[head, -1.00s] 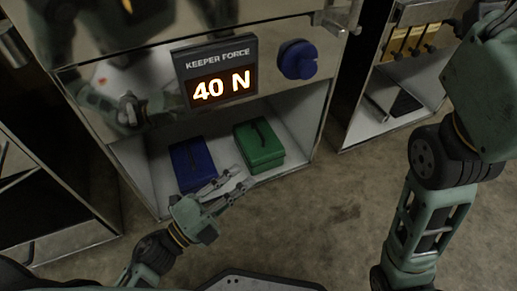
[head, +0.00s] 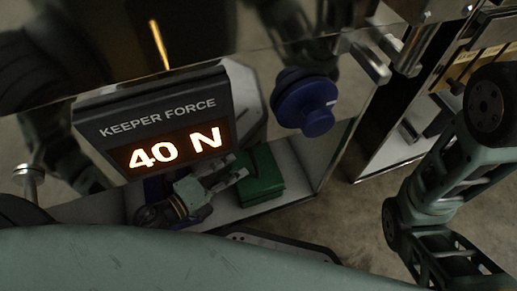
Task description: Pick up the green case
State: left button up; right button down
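The green case (head: 264,177) sits on the floor of the open compartment, below the display and knob. The display and my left gripper hide part of it. My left gripper (head: 238,170) reaches into the compartment from the left, its fingers spread and pointing at the case's left side. I cannot tell whether a finger touches the case. No object shows between the fingers. My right arm stands at the right, and its gripper is out of view.
A panel reading "KEEPER FORCE 40 N" (head: 165,125) and a blue knob (head: 306,101) are on the shiny front above the compartment. A blue case (head: 155,187) is mostly hidden left of the green one. Another open compartment (head: 415,125) stands at the right.

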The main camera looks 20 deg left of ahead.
aim_at(252, 155)
pick_arm(q)
jog(key=b+x, duration=0.3)
jog(key=x, duration=0.4)
jog(key=shift+w+a+f, duration=0.15)
jog(key=shift+w, duration=0.1)
jog(key=shift+w+d, duration=0.25)
jog(key=shift+w, duration=0.05)
grip_shut()
dwell(0.4)
